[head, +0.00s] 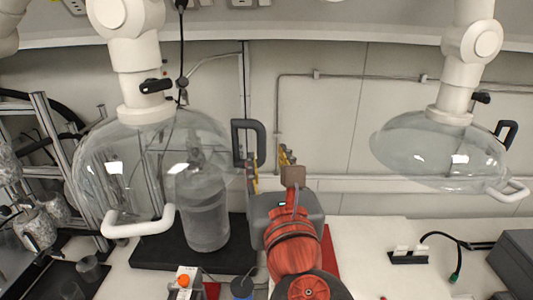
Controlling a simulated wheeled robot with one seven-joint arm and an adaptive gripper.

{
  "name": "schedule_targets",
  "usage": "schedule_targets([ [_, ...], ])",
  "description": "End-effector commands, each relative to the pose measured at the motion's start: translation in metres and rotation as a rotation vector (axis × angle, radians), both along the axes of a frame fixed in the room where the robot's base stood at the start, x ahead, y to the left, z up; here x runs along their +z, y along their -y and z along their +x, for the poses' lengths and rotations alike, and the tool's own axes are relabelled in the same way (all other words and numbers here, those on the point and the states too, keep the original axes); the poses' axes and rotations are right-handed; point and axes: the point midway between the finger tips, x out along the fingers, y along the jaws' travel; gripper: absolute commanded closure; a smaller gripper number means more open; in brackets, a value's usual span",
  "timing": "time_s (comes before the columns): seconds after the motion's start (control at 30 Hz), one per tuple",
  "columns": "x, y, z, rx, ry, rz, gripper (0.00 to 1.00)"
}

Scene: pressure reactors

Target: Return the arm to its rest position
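My arm (293,245), in a red-orange cover, reaches up from the bottom of the head view, right of centre. My gripper (270,168) is at its far end, with yellow-and-black fingers spread apart and nothing visible between them. The gripper is close to the lower end of a black handle (260,143) on the left clear extraction hood. I cannot tell whether a finger touches the handle. The grey wrist housing hides part of the gripper.
The left clear hood (105,150) hangs over a large glass vessel (205,215) on a black base. A right clear hood (440,155) hangs apart. Metal frames and vessels crowd the left. The white bench (375,265) has free room right of my arm.

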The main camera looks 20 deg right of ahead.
Motion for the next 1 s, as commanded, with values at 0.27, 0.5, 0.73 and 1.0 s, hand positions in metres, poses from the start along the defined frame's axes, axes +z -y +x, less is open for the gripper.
schedule_targets([
  [0.27, 0.0, -0.001, -0.009, 0.0, -0.001, 0.0, 0.67],
  [0.5, 0.0, -0.001, -0.009, 0.0, -0.001, 0.0, 0.67],
  [0.73, -0.016, -0.018, -0.003, 0.088, 0.023, -0.242, 0.67],
  [1.0, -0.116, -0.074, -0.003, 0.385, 0.045, -1.177, 0.67],
])
